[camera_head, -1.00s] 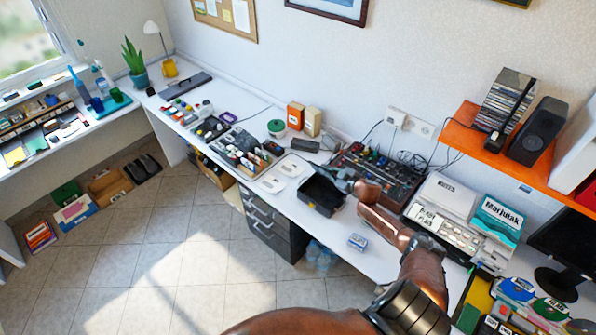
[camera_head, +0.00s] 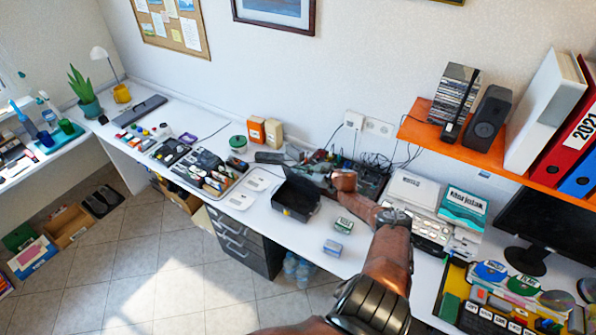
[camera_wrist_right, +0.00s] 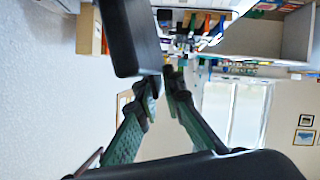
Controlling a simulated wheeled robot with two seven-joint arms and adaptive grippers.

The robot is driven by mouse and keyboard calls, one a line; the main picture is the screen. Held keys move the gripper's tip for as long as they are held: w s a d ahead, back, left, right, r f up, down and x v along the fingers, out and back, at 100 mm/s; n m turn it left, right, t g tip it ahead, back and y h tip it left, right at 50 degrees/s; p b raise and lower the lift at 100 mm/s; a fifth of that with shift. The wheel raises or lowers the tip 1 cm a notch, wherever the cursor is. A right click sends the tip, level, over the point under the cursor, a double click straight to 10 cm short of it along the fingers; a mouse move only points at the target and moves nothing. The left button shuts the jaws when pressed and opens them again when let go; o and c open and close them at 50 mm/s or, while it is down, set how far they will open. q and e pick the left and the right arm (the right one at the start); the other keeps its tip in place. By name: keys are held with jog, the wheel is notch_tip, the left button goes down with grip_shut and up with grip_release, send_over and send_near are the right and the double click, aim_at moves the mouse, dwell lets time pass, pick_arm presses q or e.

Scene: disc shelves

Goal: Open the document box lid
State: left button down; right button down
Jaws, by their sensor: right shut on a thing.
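The document box (camera_head: 292,212) is a small black box on the white desk, near its front edge. Its dark lid (camera_head: 302,180) stands raised and tilted at the box's back side, leaving the top open. My right gripper (camera_head: 327,181) is at the right edge of the lid, shut on it; the arm partly hides the fingers in the head view. In the right wrist view the two green-and-black fingers (camera_wrist_right: 163,85) close at the lower corner of a dark panel, the lid (camera_wrist_right: 128,38). My left gripper is not in view.
Two small boxes, one green and white (camera_head: 343,226) and one blue-grey (camera_head: 333,247), lie right of the document box. A device with cables (camera_head: 372,182) and a printer (camera_head: 412,190) stand behind and right. An orange shelf (camera_head: 470,148) overhangs the right side.

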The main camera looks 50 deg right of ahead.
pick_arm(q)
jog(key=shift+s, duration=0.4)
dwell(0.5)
pick_arm(e)
jog(key=c, duration=2.2)
grip_release()
jog(key=shift+a, duration=0.1)
